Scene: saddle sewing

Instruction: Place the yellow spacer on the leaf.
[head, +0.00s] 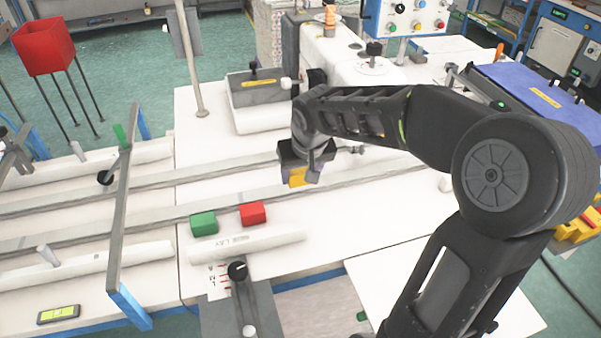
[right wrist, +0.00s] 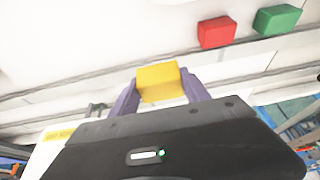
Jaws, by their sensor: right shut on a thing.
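The yellow spacer (head: 297,177) is a small block held between the fingers of my right gripper (head: 303,170). The right wrist view shows it (right wrist: 158,80) pinched between two purple fingers, above the white table and its rails. The gripper is shut on it, pointing down, and hides part of it in the head view. A red block (head: 253,213) and a green block (head: 203,223) lie to the lower left of the spacer. I cannot tell for sure which surface is the leaf. My left gripper is not in view.
A white machine (head: 340,60) stands behind my right gripper. A purple-blue panel (head: 535,90) is at the upper right. Long rails run across the white table (head: 350,215). A grey crossbar (head: 120,215) stands at the left. A black knob (head: 238,271) is near the front.

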